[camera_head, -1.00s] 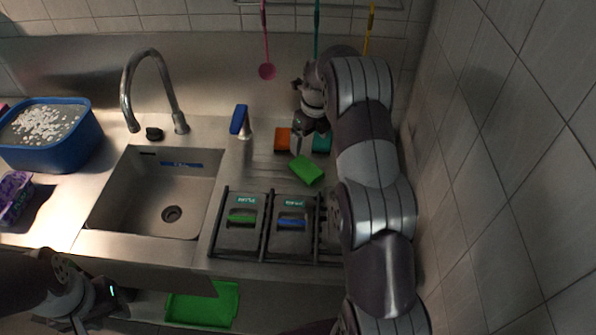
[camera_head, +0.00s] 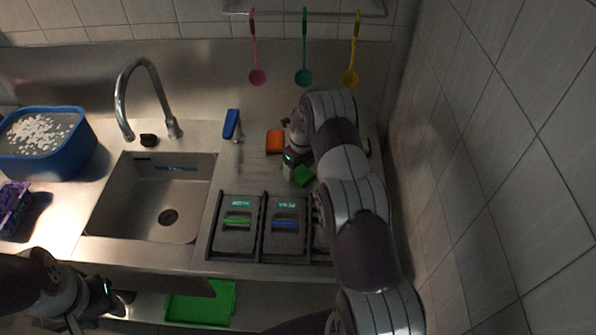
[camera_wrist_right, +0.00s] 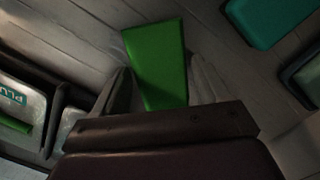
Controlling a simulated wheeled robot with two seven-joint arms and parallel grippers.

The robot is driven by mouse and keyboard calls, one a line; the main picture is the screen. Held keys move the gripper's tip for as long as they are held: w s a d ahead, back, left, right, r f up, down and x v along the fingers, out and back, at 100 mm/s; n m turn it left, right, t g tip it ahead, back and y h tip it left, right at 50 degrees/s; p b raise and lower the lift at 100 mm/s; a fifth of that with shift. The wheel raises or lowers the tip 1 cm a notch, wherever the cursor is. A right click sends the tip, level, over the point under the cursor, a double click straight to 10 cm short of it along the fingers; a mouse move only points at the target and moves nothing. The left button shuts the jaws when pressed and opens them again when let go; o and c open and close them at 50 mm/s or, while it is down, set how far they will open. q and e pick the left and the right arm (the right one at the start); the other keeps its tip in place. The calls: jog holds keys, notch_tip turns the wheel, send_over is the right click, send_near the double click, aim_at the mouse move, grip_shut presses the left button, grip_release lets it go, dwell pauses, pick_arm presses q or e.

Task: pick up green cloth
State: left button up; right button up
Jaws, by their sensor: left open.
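The green cloth (camera_head: 304,177), a block-like piece, lies on the steel counter behind the two dark bins. In the right wrist view the green cloth (camera_wrist_right: 157,62) stands out between the two fingers of my right gripper (camera_wrist_right: 160,85), which are spread to either side of it. In the head view my right gripper (camera_head: 293,168) is low over the cloth and hides part of it. I cannot tell whether the fingers touch it. My left gripper (camera_head: 97,315) is open and empty at the lower left, in front of the counter.
An orange piece (camera_head: 275,141) lies behind the green one; a teal piece (camera_wrist_right: 272,18) is close by. A blue-handled item (camera_head: 232,124) stands to the left. The sink (camera_head: 150,195), faucet (camera_head: 122,95) and blue tub (camera_head: 48,150) are further left. A tiled wall (camera_head: 470,180) bounds the right.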

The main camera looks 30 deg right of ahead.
aim_at(300, 170)
jog(key=c, duration=0.7)
jog(key=shift+o, duration=0.2)
jog(key=shift+w+r, duration=0.1)
jog(key=shift+r, duration=0.25)
jog(key=r, duration=0.1)
jog(key=r+b, duration=0.1)
jog(key=s+r+b, duration=0.1)
jog(key=shift+d+r, duration=0.25)
jog(key=shift+r, duration=0.15)
jog(key=s+d+r+b, duration=0.2)
jog(key=s+r, duration=0.4)
jog(key=s, duration=0.4)
jog(key=shift+s+d+r+b, duration=0.2)
jog(key=shift+d+r+b, duration=0.1)
jog(key=shift+d+b, duration=0.1)
